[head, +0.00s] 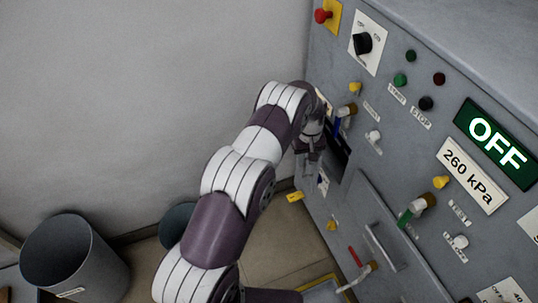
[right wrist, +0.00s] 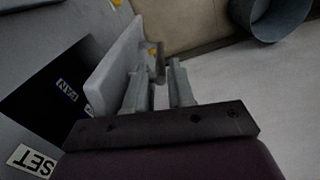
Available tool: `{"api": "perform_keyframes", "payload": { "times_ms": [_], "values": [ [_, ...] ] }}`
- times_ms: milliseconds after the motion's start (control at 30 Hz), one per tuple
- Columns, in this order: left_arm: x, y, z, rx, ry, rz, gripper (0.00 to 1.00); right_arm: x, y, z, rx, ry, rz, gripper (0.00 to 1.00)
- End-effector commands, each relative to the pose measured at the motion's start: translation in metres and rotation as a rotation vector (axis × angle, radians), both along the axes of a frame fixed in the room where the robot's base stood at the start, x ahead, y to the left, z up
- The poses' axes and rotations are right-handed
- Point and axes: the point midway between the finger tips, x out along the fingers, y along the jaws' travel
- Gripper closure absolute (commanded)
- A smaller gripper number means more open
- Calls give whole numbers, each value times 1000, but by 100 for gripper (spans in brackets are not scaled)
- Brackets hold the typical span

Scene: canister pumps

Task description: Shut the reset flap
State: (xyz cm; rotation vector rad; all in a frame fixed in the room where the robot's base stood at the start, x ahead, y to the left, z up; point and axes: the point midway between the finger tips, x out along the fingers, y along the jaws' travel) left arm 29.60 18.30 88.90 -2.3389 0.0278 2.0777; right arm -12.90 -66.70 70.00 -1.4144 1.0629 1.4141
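The reset flap (right wrist: 118,65) is a pale grey plate in the right wrist view. It stands open, angled out from the panel beside a dark recess (right wrist: 45,92). A label ending in "SET" (right wrist: 32,160) is on the panel near the recess. My right gripper (right wrist: 165,62) is just right of the flap, on its outer side, with its fingertips close together and nothing seen between them. Whether a finger touches the flap is unclear. In the head view my right gripper (head: 312,158) is at the recess (head: 338,152), hiding most of the flap. My left gripper is out of view.
The grey panel carries a black rotary knob (head: 363,43), a red button (head: 322,16), an "OFF" display (head: 497,143) and several small valves. A grey door with a handle (head: 385,247) is below. A bin (head: 70,262) stands on the floor at left.

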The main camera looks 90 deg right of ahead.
Motion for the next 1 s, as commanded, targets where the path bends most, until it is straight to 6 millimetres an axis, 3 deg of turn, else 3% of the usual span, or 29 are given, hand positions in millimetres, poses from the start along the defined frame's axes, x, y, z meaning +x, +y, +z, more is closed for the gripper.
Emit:
{"api": "perform_keyframes", "payload": {
  "times_ms": [167,400,533,667,900,1000],
  "values": [
    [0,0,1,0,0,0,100,0,-1,25,-4,2,0,77],
    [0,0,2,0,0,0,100,0,-1,90,-3,1,0,77],
    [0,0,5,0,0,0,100,0,-1,116,-2,1,0,77],
    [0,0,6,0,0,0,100,0,0,126,0,0,0,77],
    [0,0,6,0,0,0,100,0,0,127,0,0,0,77],
    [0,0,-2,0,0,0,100,9,-3,119,0,0,18,100]
  ]
}}
